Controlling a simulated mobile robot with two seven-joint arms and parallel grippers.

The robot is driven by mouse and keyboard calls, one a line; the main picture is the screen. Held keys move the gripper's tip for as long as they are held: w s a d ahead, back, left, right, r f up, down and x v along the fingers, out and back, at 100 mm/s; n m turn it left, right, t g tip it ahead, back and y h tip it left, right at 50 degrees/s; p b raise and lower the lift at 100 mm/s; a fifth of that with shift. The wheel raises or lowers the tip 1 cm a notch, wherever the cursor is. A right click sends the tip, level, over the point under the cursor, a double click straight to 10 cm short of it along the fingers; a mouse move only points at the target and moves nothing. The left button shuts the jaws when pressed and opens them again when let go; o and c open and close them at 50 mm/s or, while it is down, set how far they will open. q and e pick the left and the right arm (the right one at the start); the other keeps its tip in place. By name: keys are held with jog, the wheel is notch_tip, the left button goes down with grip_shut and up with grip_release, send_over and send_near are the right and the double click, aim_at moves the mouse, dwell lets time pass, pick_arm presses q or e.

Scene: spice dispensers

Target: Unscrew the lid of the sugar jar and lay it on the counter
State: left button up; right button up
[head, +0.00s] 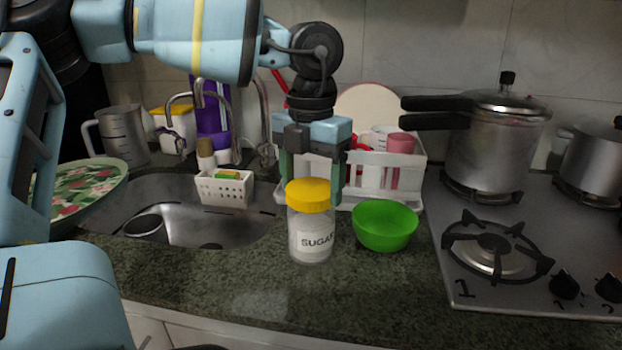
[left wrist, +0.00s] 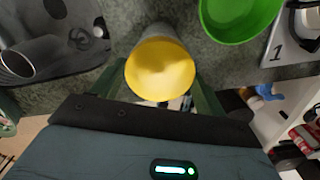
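The sugar jar (head: 311,246) stands upright on the granite counter (head: 240,285), with a "SUGAR" label facing front. Its yellow lid (head: 308,193) is on top. In the left wrist view the lid (left wrist: 160,72) shows from above, just ahead of the fingers. My left gripper (head: 314,190) points down at the lid from behind it, in the head view. Its two green fingers are spread apart, one toward each side of the lid; in the left wrist view the fingers (left wrist: 153,92) show a wide gap. I cannot tell if they touch the lid. My right gripper is not in view.
A green bowl (head: 384,226) stands close to the right of the jar. The sink (head: 190,222) is at left, a white dish rack (head: 350,190) behind, and the stove (head: 465,295) with a pressure cooker (head: 493,145) at right. The front counter is clear.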

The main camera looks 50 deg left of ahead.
pick_arm(q)
jog(key=shift+c, duration=0.9)
jog(key=o, duration=0.4)
jog(key=c, duration=0.3)
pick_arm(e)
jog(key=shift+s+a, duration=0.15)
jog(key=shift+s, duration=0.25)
pick_arm(q)
jog(key=shift+r, duration=0.35)
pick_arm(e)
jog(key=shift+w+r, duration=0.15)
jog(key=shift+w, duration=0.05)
pick_arm(q)
jog(key=shift+r+p, duration=0.35)
jog(key=shift+p, duration=0.05)
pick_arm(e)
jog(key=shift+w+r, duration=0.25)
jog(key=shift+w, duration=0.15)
pick_arm(q)
jog(key=shift+r, duration=0.3)
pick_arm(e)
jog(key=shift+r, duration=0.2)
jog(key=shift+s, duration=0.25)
pick_arm(q)
jog(key=shift+r+p, duration=0.1)
jog(key=shift+p, duration=0.2)
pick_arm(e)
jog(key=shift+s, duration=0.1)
